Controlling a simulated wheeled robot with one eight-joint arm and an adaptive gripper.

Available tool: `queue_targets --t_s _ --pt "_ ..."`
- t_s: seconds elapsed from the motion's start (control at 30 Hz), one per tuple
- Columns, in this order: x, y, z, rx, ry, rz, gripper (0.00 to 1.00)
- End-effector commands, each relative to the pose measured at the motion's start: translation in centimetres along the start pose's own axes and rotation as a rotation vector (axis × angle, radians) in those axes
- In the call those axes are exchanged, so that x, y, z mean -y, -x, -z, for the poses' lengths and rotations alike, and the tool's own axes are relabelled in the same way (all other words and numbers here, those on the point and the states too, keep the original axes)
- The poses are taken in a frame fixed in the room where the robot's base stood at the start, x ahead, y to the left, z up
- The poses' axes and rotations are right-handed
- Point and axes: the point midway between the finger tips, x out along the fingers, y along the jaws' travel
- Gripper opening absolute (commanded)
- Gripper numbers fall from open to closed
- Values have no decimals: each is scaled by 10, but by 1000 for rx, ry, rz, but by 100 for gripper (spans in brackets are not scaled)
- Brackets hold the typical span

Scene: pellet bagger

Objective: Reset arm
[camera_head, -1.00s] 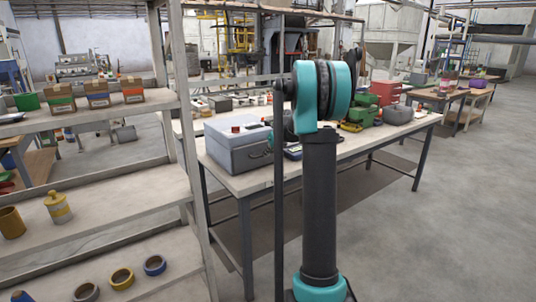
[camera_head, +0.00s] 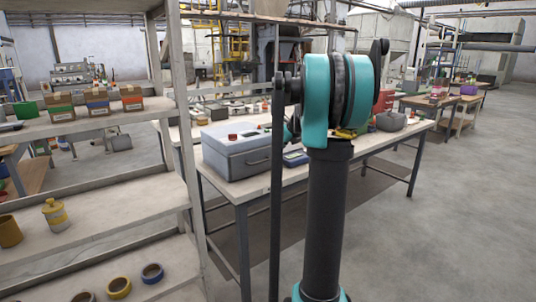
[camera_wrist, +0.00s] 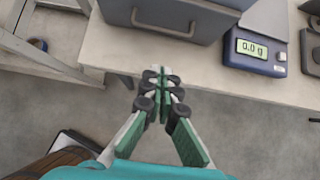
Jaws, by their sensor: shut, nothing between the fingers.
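My gripper (camera_wrist: 156,97) shows in the wrist view with its green fingers together and nothing between them. It hangs in front of the near edge of a pale workbench, over the grey floor. In the head view my black and teal arm rises in front of the workbench (camera_head: 236,189), and my gripper is not visible there. A grey box with a handle (camera_head: 240,150) sits on the bench; its lower front is also at the top of the wrist view (camera_wrist: 165,18). A blue scale (camera_wrist: 258,42) reading 0.0 g is to its right.
Open floor (camera_head: 440,230) lies to the right. Other tables stand at the back right.

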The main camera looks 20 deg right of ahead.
Motion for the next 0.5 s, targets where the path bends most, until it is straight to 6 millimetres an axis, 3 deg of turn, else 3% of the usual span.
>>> queue_targets --t_s 0.13,0.23,0.37,0.5 --pt "-3 3 2 -2 17 -1 0" --pt "-17 3 12 -17 113 -3 0" --pt "-56 3 42 -55 395 -15 0" --pt "-108 5 91 -107 802 -45 0"
